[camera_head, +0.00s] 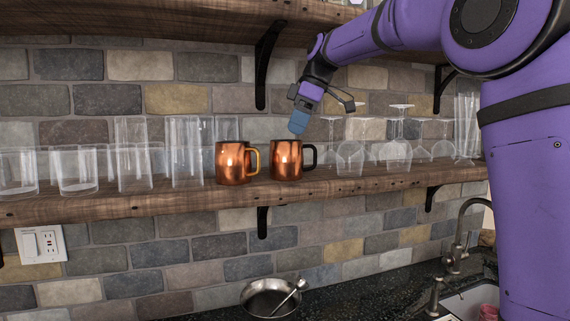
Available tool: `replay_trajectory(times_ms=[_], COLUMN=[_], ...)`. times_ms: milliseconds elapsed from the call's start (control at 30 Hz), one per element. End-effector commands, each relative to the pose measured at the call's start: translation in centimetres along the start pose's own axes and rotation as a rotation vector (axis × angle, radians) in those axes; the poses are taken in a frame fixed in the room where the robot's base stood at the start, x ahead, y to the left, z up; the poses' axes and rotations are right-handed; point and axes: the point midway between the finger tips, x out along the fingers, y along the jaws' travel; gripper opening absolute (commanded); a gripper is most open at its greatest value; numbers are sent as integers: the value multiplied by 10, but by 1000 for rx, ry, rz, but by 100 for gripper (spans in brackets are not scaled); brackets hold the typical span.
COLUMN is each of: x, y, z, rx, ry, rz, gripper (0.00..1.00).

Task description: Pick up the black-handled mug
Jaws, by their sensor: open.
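The black-handled mug (286,160) is copper-coloured and stands upright on the lower wooden shelf, its black handle on its right side. A second copper mug (232,163) with a gold handle stands just to its left. My gripper (312,117) is above and slightly to the right of the black-handled mug, pointing down. It is open and empty, apart from the mug. One blue fingertip shows clearly; the other finger is partly hidden.
Clear glasses (185,150) stand left of the mugs, and upturned stemmed glasses (350,155) stand close on the right. The upper shelf (180,18) hangs above. A metal bowl (270,297) sits on the dark counter below, left of the tap (457,245).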

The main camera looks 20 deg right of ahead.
Motion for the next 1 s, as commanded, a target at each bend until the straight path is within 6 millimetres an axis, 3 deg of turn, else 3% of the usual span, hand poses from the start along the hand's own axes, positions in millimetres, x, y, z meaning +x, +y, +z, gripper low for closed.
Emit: replay_trajectory(times_ms=[533, 867, 1000], x=[64, 69, 69], y=[1, 1, 1], z=[-2, -2, -2], rx=[3, 2, 3], ry=[-1, 0, 0], rz=[-2, 0, 1], gripper=[100, 100, 68])
